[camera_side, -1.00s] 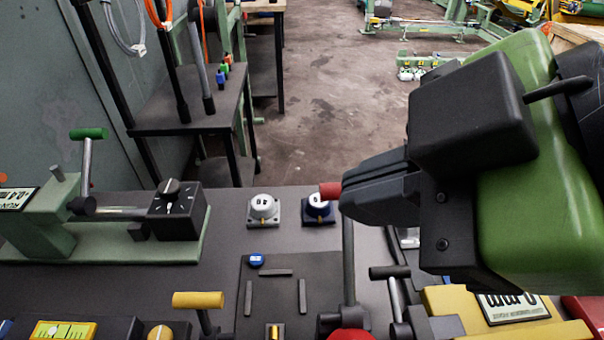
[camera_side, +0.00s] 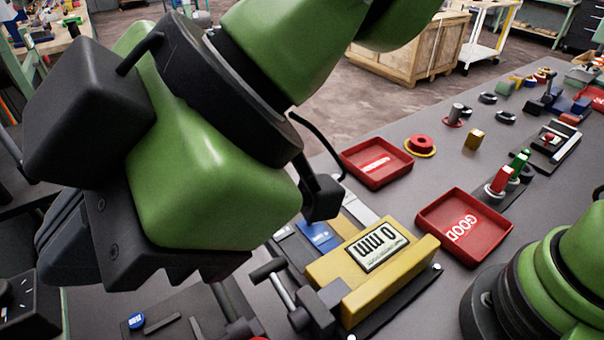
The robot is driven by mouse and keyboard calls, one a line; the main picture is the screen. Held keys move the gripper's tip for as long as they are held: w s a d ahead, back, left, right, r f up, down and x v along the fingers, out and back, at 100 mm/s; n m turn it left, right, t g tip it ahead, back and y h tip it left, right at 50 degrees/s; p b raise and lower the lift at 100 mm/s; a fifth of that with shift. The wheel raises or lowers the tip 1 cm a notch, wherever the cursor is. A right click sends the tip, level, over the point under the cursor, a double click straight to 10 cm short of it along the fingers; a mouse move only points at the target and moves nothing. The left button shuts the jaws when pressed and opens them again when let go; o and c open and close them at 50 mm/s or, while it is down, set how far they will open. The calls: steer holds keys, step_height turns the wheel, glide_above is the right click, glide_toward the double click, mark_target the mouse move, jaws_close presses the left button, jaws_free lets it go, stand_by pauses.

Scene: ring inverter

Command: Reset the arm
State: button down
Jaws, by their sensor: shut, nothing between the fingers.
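My gripper (camera_side: 62,240) is at the left of the view, raised above the work table and pointing down and to the left. Its dark fingers are together, with nothing seen between them. The green wrist housing and the black box beside it fill much of the upper left. My arm runs from there to the top edge, and a green and black part of my own body stands at the lower right. The gripper hides part of the table's left side.
A yellow device (camera_side: 370,270) with a digital display stands below centre. Red trays (camera_side: 480,245) (camera_side: 352,170) lie to its right and behind it. Rings, blocks and small fixtures spread over the right of the grey table (camera_side: 400,140). A wooden crate (camera_side: 410,50) stands beyond.

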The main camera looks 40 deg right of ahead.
steer(key=w+d+r+m+t, duration=0.1)
steer(key=d+r+m, duration=0.15)
steer(key=d, duration=0.25)
steer(key=w+d+r+m+t+h, duration=0.1)
steer(key=d+m, duration=0.2)
steer(key=d, duration=0.3)
steer(key=w+d+r+m+t, duration=0.1)
steer(key=d+r+m, duration=0.15)
steer(key=d, duration=0.25)
steer(key=s+d+f+m+t+h, duration=0.1)
steer(key=s+d+m+h, duration=0.2)
steer(key=d+m, duration=0.4)
steer(key=s+d+f+m+h, duration=0.2)
steer(key=s+d+m+h, duration=0.2)
steer(key=d+m, duration=0.4)
steer(key=d, duration=0.3)
steer(key=shift+s+d+t, duration=0.15)
steer(key=shift+s+t, duration=0.1)
steer(key=shift+t, duration=0.15)
